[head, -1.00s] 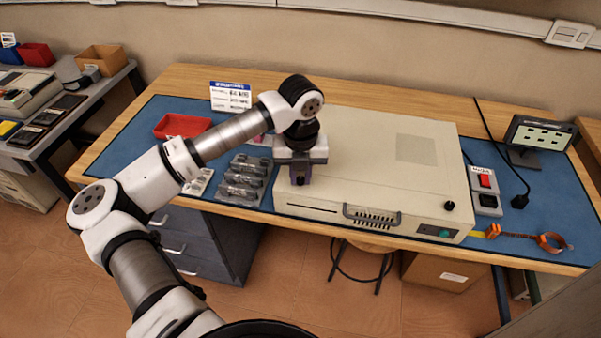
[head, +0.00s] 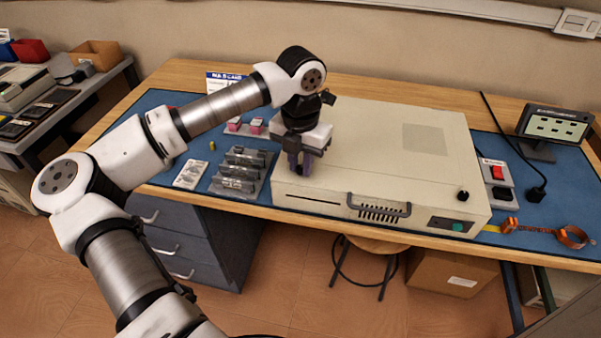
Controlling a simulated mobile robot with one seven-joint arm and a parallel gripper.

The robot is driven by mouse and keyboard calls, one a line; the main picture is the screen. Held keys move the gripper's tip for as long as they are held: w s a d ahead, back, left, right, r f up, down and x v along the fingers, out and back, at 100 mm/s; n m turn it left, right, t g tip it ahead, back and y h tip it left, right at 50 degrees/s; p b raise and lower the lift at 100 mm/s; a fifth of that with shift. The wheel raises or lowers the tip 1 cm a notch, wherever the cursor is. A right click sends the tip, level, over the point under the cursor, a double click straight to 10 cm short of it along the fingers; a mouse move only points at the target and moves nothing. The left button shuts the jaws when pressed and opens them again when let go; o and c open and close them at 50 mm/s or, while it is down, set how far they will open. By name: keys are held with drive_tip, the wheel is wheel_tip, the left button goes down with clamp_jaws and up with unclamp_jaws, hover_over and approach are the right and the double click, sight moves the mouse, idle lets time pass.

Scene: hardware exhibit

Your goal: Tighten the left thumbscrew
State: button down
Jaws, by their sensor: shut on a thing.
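The beige instrument case (head: 385,150) lies on the blue mat. My gripper (head: 299,168) points down at the case's front left corner, with its two purple fingers side by side. It is shut on the left thumbscrew, which is mostly hidden between the fingertips; only a small dark part shows there. How far the screw is seated cannot be seen. The right thumbscrew (head: 463,195), a black knob, stands uncovered at the front right corner of the case.
A grey tray (head: 262,160) with several compartments lies close left of the case. A front handle (head: 378,208) sticks out from the case.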

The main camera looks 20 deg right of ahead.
drive_tip(key=m+b, duration=0.1)
drive_tip(key=m, duration=0.1)
drive_tip(key=m+b, duration=0.1)
drive_tip(key=b, duration=0.1)
drive_tip(key=shift+f+m, duration=0.2)
drive_tip(key=shift+m, duration=0.2)
drive_tip(key=m+b, duration=0.2)
drive_tip(key=m, duration=0.1)
drive_tip(key=shift+r+m, duration=0.1)
drive_tip(key=shift+m, duration=0.2)
drive_tip(key=m+b, duration=0.1)
drive_tip(key=m, duration=0.2)
drive_tip(key=shift+m, duration=0.3)
drive_tip(key=m+b, duration=0.1)
drive_tip(key=m, duration=0.2)
drive_tip(key=shift+r+m, duration=0.1)
drive_tip(key=shift+m, duration=0.2)
drive_tip(key=m, duration=0.3)
drive_tip(key=shift+m, duration=0.3)
drive_tip(key=m, duration=0.4)
drive_tip(key=shift+m+b, duration=0.3)
drive_tip(key=shift+b, duration=0.1)
drive_tip(key=m, duration=0.3)
drive_tip(key=shift+m, duration=2.2)
